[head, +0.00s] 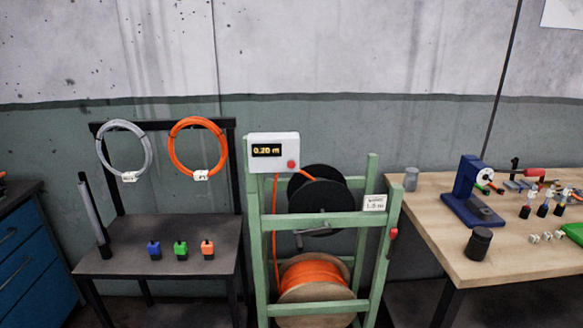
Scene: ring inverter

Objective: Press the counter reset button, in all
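A white counter box (273,151) sits at the top left of a green frame in the head view. Its dark display (267,151) reads 0.20 m in yellow. A round red button (291,164) is at the lower right of the box's face, and nothing covers it. My gripper is not in view.
The green frame (321,221) holds a black reel (322,195) and an orange cable spool (313,273). A dark table (208,234) with connectors and a rack of cable coils stands left. A wooden bench (433,201) with a blue press (466,190) stands right.

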